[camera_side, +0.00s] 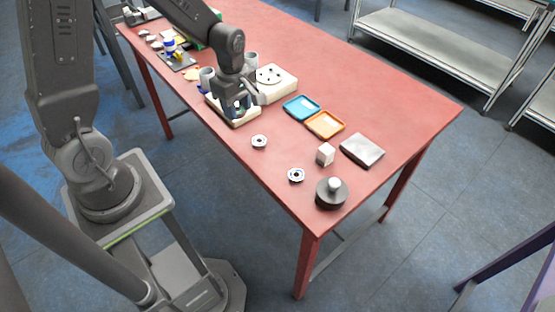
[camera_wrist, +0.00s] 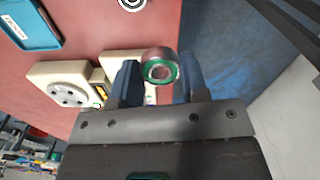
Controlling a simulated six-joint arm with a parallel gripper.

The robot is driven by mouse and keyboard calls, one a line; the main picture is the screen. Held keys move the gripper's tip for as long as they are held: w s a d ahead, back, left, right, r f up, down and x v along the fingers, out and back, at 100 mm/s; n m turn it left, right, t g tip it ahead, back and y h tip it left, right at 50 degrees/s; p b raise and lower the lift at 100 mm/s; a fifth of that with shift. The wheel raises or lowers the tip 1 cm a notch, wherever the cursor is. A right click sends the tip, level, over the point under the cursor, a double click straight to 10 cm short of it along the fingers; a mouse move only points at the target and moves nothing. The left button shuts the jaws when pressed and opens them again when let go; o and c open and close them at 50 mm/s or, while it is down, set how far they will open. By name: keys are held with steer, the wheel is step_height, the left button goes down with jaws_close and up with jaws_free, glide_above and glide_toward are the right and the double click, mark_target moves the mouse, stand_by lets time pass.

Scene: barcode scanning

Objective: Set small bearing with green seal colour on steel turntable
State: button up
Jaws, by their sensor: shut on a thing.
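My gripper (camera_wrist: 158,82) is shut on a small bearing with a green seal (camera_wrist: 160,72), held between the blue-grey fingertips with its ring face toward the wrist camera. In the side view my gripper (camera_side: 240,104) is low over a cream tray-like base (camera_side: 236,123); the held bearing is hard to make out there, and I cannot tell its height above the base. A cream block with a dotted round plate (camera_side: 272,78) stands behind my gripper.
Two loose bearings (camera_side: 259,141) (camera_side: 296,175) lie on the red table (camera_side: 400,95). A blue tray (camera_side: 301,107), an orange tray (camera_side: 325,124), a white cube (camera_side: 325,154) and a grey plate (camera_side: 362,150) lie to the right. Several small items crowd the far left end.

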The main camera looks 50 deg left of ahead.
stand_by(0.3)
glide_above(278, 161)
step_height(278, 161, down, 7)
steer(key=shift+a+r, duration=0.1)
steer(key=shift+f, duration=1.9)
steer(key=shift+f, duration=0.15)
steer(key=o, duration=0.9)
